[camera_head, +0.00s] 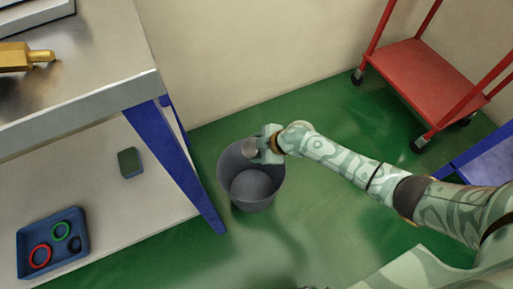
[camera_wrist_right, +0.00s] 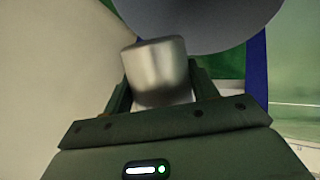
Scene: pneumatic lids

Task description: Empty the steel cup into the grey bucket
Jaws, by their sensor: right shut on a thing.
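The steel cup (camera_wrist_right: 157,72) is between the two fingers of my right gripper in the right wrist view. My right gripper (camera_head: 259,152) is shut on it. The grey bucket (camera_head: 236,187) stands on the green floor in the head view, with its open top towards me. My right gripper is over the bucket's upper right rim, and in the head view only a small pale bit of the cup (camera_head: 250,148) shows there. The bucket also fills the top of the right wrist view (camera_wrist_right: 205,18). I cannot see what is in the cup. My left gripper is not in view.
A steel-topped table (camera_head: 95,82) with blue legs stands at the left. Its lower shelf (camera_head: 100,180) holds a blue tray (camera_head: 27,240) with rings and a dark green block (camera_head: 130,162). A red trolley (camera_head: 420,75) stands at the upper right. Green floor is free around the bucket.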

